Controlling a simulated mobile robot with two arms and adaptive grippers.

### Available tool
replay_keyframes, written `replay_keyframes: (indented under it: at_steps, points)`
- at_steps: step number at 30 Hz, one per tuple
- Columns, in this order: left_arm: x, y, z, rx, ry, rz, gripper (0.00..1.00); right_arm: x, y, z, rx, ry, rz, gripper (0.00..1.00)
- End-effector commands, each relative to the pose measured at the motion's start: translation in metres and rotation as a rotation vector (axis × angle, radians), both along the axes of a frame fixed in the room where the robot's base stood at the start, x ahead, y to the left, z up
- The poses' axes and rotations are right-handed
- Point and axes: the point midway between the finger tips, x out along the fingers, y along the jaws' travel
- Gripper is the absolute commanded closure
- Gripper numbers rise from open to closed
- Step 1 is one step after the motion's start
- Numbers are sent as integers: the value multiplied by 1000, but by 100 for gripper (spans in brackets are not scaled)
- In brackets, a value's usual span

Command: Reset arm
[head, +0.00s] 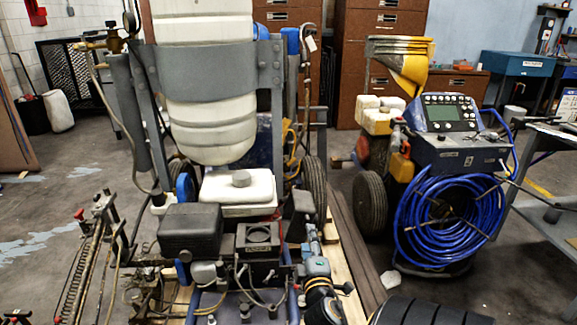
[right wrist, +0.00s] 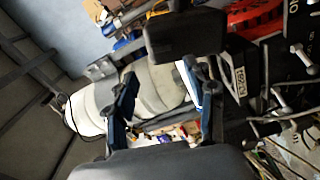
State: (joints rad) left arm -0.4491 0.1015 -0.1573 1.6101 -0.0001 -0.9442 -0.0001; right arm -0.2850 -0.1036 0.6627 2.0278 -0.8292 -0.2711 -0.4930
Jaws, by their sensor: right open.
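The line striper (head: 258,248) stands in the middle of the head view, with a grey frame, a large white tank (head: 212,120) and a dark engine part (head: 190,230). My right gripper (right wrist: 160,78) shows in the right wrist view with its two dark blue fingers spread apart. Nothing is held between them. Behind the fingers lies a pale rounded tank (right wrist: 150,95), seen tilted and apart from the fingers as far as I can tell. I cannot make out the right fingertips clearly in the head view. My left gripper is not in view.
A second machine with a coiled blue hose (head: 445,222) and a control panel (head: 450,112) stands at the right. A grey workbench (head: 545,225) is at the right edge. Brown cabinets (head: 380,28) line the back. Open floor (head: 45,210) shows at the left.

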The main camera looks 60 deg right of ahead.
Motion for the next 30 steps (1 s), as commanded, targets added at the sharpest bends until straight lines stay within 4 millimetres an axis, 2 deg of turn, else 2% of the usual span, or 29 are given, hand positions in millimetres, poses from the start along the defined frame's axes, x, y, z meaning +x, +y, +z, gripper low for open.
replay_keyframes:
  at_steps: [8,11,14,17,18,20,21,24,27,30]
  points:
    - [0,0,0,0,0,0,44,1,0,-1,2,1,0,45]
    - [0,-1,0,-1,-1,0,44,6,6,-12,46,-1,13,45]
    - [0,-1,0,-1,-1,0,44,20,25,-47,178,-3,46,45]
    - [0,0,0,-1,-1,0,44,34,62,-101,385,15,81,45]
    - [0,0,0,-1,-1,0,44,38,80,-126,476,33,91,45]
    - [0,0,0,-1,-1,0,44,39,110,-162,609,67,100,45]
    - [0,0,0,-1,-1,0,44,37,131,-186,694,97,101,45]
    - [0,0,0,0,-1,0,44,22,182,-240,888,187,86,45]
    - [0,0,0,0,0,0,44,-3,230,-285,1046,288,54,45]
    - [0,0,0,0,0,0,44,-30,269,-317,1162,382,14,45]
